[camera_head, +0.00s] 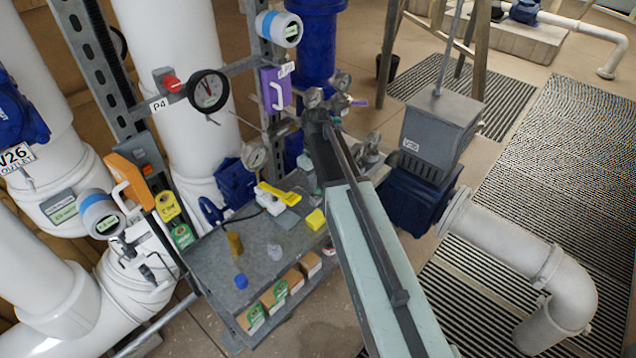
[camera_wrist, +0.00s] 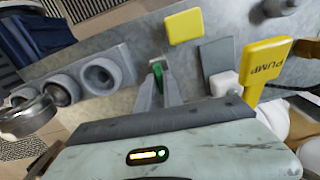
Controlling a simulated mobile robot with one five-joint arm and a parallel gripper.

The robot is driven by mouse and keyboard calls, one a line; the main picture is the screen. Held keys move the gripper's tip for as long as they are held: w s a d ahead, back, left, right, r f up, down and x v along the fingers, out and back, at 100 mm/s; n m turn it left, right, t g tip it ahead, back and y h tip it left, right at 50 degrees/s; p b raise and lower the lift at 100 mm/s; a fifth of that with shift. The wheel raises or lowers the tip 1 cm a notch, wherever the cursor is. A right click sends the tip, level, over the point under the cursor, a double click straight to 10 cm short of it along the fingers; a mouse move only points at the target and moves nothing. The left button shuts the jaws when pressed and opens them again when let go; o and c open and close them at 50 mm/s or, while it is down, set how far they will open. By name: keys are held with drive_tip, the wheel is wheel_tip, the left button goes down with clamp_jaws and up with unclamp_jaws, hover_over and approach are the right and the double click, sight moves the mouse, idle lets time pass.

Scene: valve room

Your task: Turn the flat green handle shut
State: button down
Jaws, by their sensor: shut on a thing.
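The flat green handle (camera_wrist: 158,73) shows in the wrist view as a narrow green strip between my fingertips. My gripper (camera_wrist: 159,82) is shut on it, and the fingers hide most of it. A small pale metal piece sits at its far end. In the head view my pale green arm runs over the right side of the grey bench, and the handle and fingertips cannot be made out clearly there.
Beside my gripper are grey round fittings (camera_wrist: 100,76), a yellow block (camera_wrist: 183,26), a grey plate (camera_wrist: 217,57) and a yellow PUMP tag (camera_wrist: 265,68). A grey box (camera_head: 437,130) stands right of my arm.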

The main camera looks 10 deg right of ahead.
drive_tip(key=m, duration=0.4)
drive_tip(key=shift+w+d, duration=0.1)
drive_tip(key=m, duration=0.4)
drive_tip(key=shift+m, duration=0.3)
drive_tip(key=m, duration=0.4)
drive_tip(key=shift+m, duration=2.1)
drive_tip(key=c, duration=1.5)
unclamp_jaws()
